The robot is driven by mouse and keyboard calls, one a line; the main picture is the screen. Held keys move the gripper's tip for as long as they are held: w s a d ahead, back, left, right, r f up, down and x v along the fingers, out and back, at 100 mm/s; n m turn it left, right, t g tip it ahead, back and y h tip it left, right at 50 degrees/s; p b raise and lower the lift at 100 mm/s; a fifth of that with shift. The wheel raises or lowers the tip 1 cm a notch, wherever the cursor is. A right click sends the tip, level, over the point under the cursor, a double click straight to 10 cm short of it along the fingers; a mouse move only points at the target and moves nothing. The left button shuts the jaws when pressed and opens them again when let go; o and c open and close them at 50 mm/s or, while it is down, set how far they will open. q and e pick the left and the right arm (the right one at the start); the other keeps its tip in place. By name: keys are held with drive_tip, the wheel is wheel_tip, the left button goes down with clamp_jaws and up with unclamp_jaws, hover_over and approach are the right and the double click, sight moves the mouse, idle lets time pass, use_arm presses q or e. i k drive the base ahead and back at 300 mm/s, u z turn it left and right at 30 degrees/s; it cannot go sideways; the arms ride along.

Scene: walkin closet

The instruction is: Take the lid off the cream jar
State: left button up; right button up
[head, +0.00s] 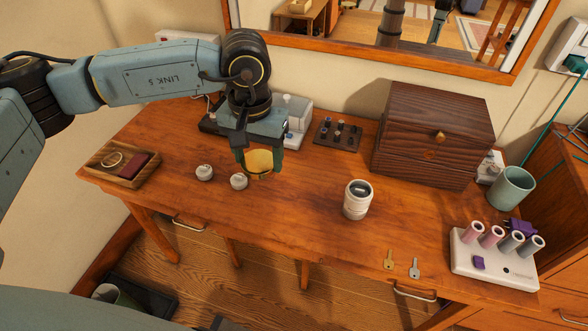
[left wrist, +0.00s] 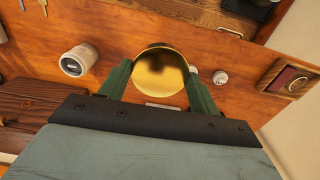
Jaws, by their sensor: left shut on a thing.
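The cream jar (head: 356,201) is a white ribbed jar standing upright on the wooden table, with its round top open and a dark-looking inside. It also shows in the left wrist view (left wrist: 78,61), left of my gripper. My left gripper (head: 259,170) is shut on a gold round lid (head: 260,161) and holds it above the table, left of the jar and apart from it. In the left wrist view the lid (left wrist: 160,73) sits between the two green fingers. My right gripper is not in view.
Two small white knobbed pieces (head: 238,181) stand near the held lid. A wooden tray (head: 126,178) is at left. A dark wooden box (head: 432,137) is at the back right. Two keys (head: 389,259) and a roller set (head: 492,263) lie at front right. Table between lid and jar is clear.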

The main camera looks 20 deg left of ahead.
sight(354, 208)
drive_tip(key=u, duration=0.25)
drive_tip(key=k, duration=0.25)
drive_tip(key=z, duration=0.8)
drive_tip(key=i, duration=1.15)
drive_tip(key=u, duration=0.7)
